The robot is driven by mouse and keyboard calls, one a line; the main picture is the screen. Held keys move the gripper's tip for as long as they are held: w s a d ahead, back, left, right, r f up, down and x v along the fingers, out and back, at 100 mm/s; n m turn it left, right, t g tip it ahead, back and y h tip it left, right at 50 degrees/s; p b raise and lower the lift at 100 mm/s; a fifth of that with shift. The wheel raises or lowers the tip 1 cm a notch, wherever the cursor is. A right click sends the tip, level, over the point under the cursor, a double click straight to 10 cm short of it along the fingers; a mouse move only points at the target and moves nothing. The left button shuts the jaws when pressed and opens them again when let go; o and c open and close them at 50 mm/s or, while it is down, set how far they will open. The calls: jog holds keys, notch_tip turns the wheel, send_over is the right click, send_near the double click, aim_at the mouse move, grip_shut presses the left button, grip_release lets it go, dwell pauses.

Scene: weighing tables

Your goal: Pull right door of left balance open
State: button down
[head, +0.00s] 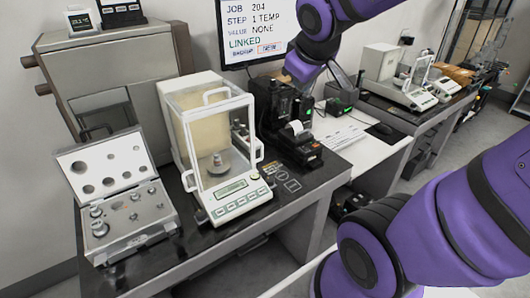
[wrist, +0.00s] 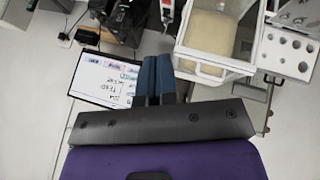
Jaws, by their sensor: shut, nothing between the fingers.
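The left balance (head: 218,150) stands on the near table in the head view, with a clear glass case, a white frame and a metal weight inside. Its right door (head: 246,137) is seen at a steep angle, with a white handle (head: 258,148); I cannot tell how far it stands open. In the wrist view the balance (wrist: 212,68) is at the top right, partly cut off. My gripper (wrist: 161,60) is shut and empty, apart from the balance; its dark blue fingertips lie left of the case in that view. The fingertips cannot be made out in the head view.
An open weight case (head: 130,205) lies left of the balance. A black printer (head: 298,143) and another black device (head: 275,103) stand close on its right. A monitor (head: 250,30) hangs behind. Another balance (head: 405,92) stands on the far right table.

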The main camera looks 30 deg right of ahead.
jog(key=w+d+f+n+t, duration=0.1)
jog(key=w+d+f+n, duration=0.55)
jog(key=w+f, duration=0.4)
jog(key=w+a+f+n+y, duration=0.1)
jog(key=f+n+y, duration=0.1)
jog(key=f, duration=0.5)
jog(key=w+a+f+n+y, duration=0.1)
jog(key=w+f+y, duration=0.1)
jog(key=f, duration=0.5)
jog(key=w+a+f+n+y, duration=0.1)
jog(key=f+n+y, duration=0.1)
jog(key=f, duration=0.6)
jog(key=shift+w+n+g+y, duration=0.2)
jog(key=shift+n+g+y, duration=0.15)
jog(key=shift+g+y, duration=0.05)
jog(key=shift+w+d+f, duration=0.15)
jog(key=shift+w, duration=0.95)
jog(key=shift+w+d+f, duration=0.1)
jog(key=shift+w+f, duration=0.05)
jog(key=shift+w, duration=0.95)
